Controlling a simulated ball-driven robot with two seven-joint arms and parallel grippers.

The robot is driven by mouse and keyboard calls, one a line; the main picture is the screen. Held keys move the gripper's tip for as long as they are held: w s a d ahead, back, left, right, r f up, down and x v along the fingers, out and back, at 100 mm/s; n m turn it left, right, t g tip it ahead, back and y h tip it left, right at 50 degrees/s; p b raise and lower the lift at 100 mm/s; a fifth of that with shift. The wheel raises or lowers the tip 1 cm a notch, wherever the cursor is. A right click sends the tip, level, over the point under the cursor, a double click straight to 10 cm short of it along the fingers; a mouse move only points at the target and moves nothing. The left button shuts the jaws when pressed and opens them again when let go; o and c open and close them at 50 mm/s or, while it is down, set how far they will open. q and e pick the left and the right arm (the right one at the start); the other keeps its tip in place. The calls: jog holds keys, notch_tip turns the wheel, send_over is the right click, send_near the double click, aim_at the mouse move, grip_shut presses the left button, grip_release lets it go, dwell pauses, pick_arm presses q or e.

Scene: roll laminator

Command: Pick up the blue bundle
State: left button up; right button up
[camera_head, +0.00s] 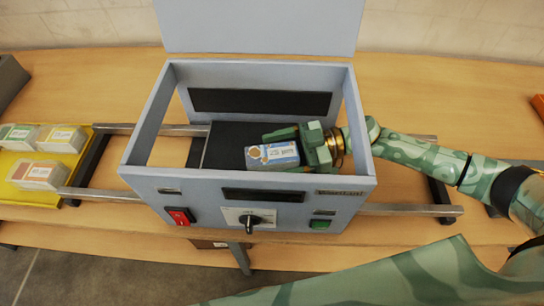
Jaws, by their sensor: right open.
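The blue bundle (272,154), a small pack with a white-and-blue label, lies on the dark plate (224,143) inside the open grey-blue laminator box (150,180). My right gripper (285,148), green with a brass-coloured wrist, reaches into the box from the right. It is open, with its fingers beside the bundle's far and right sides; the near finger is mostly hidden, and I cannot tell whether either touches the bundle. My left gripper is not in view.
The laminator's lid (260,25) stands open at the back. Its front has a red switch (180,216), a dial (250,221) and a green button (320,224). Metal rails (100,194) run out both sides. A yellow tray (70,180) at left holds labelled packs.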

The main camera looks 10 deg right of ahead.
jog(key=c, duration=1.2)
jog(key=shift+r, duration=0.2)
